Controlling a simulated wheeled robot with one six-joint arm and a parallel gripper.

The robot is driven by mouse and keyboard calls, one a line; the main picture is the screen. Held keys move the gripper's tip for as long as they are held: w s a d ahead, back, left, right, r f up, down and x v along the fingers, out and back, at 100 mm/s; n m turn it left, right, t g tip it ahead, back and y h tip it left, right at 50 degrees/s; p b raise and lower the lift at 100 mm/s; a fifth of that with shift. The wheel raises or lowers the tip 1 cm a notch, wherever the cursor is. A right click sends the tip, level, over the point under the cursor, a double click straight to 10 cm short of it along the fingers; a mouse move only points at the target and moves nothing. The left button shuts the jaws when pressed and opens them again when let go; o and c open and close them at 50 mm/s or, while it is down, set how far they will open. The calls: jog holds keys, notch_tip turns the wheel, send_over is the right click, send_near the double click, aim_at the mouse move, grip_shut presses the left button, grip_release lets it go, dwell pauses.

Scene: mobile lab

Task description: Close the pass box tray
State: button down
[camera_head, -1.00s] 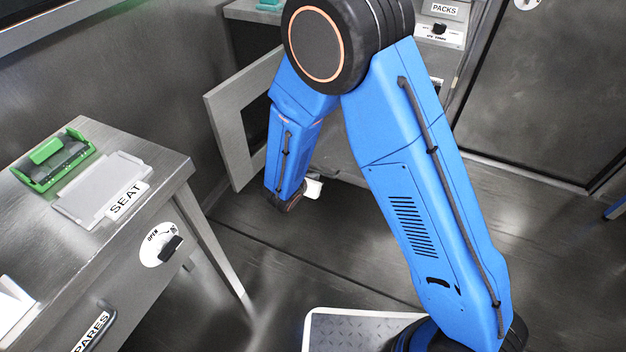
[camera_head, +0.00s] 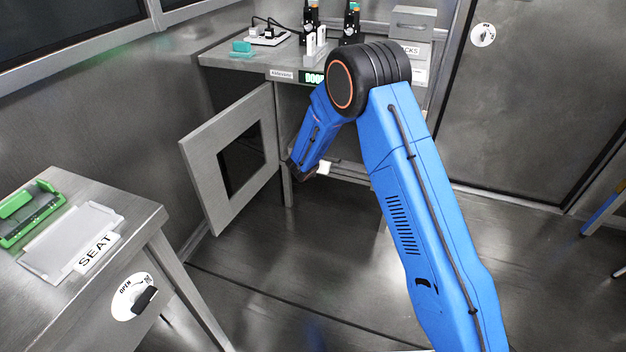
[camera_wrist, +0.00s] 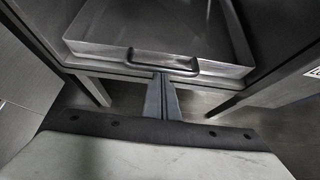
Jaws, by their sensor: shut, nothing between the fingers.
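The pass box tray (camera_wrist: 165,28) shows in the wrist view as a grey metal drawer with a bar handle (camera_wrist: 162,62) on its front. It stands out over the rail of the pass box (camera_wrist: 120,68); how far it is pulled out I cannot tell. My gripper (camera_wrist: 162,78) is shut and empty, its fingertips at the handle's lower bar; touching or just short of it, I cannot tell. In the head view the pass box door (camera_head: 232,160), with a dark window, hangs open to the left. My arm hides most of the tray there.
A bench (camera_head: 245,62) with chargers and radios stands above the opening. A metal table (camera_head: 150,215) with a SEAT plate (camera_head: 97,252) and a green holder (camera_head: 28,215) is at the left. The floor (camera_head: 300,260) between is clear.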

jog(key=w, duration=0.2)
jog(key=w+d, duration=0.1)
jog(key=w, duration=0.1)
jog(key=w+d, duration=0.1)
jog(key=w, duration=0.1)
jog(key=shift+w+d, duration=0.2)
jog(key=shift+w, duration=0.15)
jog(key=shift+s+a, duration=0.1)
